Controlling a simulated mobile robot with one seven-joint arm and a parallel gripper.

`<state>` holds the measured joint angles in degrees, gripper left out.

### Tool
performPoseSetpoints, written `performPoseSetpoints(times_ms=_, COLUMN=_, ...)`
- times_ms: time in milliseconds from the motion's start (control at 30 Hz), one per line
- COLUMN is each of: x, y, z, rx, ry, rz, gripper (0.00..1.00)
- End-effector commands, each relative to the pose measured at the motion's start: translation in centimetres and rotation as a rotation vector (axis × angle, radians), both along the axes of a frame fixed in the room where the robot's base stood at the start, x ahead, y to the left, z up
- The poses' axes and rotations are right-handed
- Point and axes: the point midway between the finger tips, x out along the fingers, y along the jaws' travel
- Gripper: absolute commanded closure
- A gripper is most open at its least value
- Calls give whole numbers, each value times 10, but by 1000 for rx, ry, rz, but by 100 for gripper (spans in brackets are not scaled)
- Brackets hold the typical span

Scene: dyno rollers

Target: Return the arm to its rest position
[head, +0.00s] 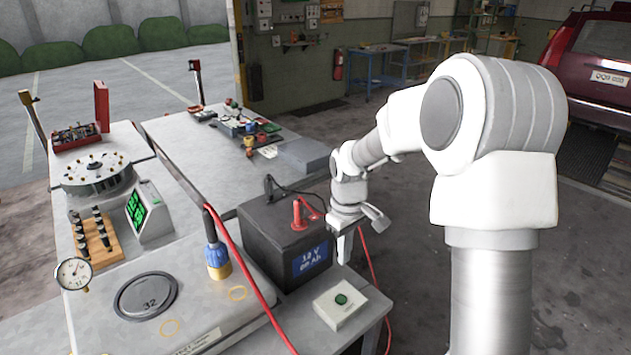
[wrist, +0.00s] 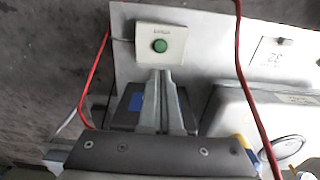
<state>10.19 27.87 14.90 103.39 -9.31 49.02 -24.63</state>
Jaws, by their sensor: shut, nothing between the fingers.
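My white arm reaches in from the right in the head view. My gripper (head: 345,258) points down beside the right side of the dark battery box, near the table edge. Its fingers are shut with nothing between them. In the wrist view the closed fingertips (wrist: 161,73) appear just below a small pale box with a green button (wrist: 160,45). That button box (head: 340,303) sits at the table corner in the head view, apart from the fingers. The dark battery box (head: 265,245) has a blue display and a red clamp on top.
A red cable (head: 245,265) loops over the near table, beside a blue-and-yellow connector (head: 217,260). A scale with a round plate (head: 145,296) stands left. Another table (head: 185,140) lies behind. Open floor (head: 415,270) is right of the table, partly behind my arm.

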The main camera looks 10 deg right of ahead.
Motion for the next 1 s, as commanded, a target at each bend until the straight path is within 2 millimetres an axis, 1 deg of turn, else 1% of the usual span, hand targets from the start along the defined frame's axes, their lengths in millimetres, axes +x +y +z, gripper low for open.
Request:
performPoseSetpoints(times_ms=67, x=-3, y=0, z=6, rx=-4, ry=-8, rz=-6, gripper=100)
performPoseSetpoints(times_ms=133, x=-7, y=-1, z=18, rx=-12, ry=-24, rz=-20, gripper=100)
performPoseSetpoints(times_ms=267, x=-26, y=-4, z=52, rx=-29, ry=-70, rz=-70, gripper=100)
performPoseSetpoints(times_ms=300, x=-34, y=-4, z=63, rx=-34, ry=-87, rz=-88, gripper=100)
performPoseSetpoints(times_ms=400, x=-55, y=-7, z=89, rx=-43, ry=-130, rz=-141, gripper=100)
performPoseSetpoints(times_ms=467, x=-68, y=-7, z=104, rx=-44, ry=-156, rz=-172, gripper=100)
performPoseSetpoints(times_ms=600, x=-101, y=-10, z=132, rx=-39, ry=-216, rz=-246, gripper=100)
performPoseSetpoints(times_ms=800, x=-150, y=-12, z=161, rx=-8, ry=-301, rz=-354, gripper=100)
performPoseSetpoints(times_ms=1000, x=-199, y=-13, z=176, rx=50, ry=-382, rz=-457, gripper=100)
